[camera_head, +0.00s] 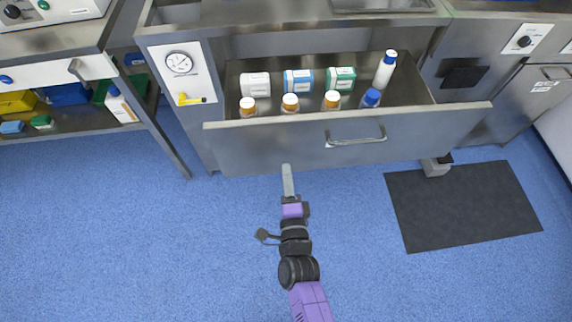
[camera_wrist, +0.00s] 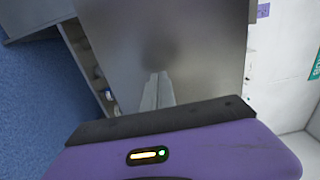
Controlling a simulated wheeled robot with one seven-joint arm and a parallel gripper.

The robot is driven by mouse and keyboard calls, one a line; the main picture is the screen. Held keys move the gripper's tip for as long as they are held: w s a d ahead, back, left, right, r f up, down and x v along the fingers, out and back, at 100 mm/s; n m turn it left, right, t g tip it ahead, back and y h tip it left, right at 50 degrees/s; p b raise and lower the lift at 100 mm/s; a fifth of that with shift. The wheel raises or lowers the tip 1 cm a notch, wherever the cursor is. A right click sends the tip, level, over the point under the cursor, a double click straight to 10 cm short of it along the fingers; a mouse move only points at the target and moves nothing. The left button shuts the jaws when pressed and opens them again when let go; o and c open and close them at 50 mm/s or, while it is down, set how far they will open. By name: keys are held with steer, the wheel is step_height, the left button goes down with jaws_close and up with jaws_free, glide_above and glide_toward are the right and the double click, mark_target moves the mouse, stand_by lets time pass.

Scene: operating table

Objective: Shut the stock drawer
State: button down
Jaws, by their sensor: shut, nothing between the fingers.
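The stock drawer (camera_head: 250,144) stands pulled out of the metal unit in the head view, with its bar handle (camera_head: 356,138) on the front, right of its middle. Inside are white, blue and green boxes, several orange-capped bottles and bottles with blue caps. My gripper (camera_head: 287,168) is shut and empty, its tip at the lower edge of the drawer front, left of the handle. In the wrist view the fingers (camera_wrist: 158,90) point at the grey drawer front (camera_wrist: 205,45); whether they touch it I cannot tell. Part of the drawer's contents shows at left there.
A dark mat (camera_head: 462,205) lies on the blue floor at right, with a grey pedal (camera_head: 436,167) by its edge. A shelf unit (camera_head: 75,121) with bins stands at left. The floor around my arm is clear.

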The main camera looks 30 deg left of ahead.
steer(key=shift+x, duration=1.2)
steer(key=shift+w+a, duration=0.1)
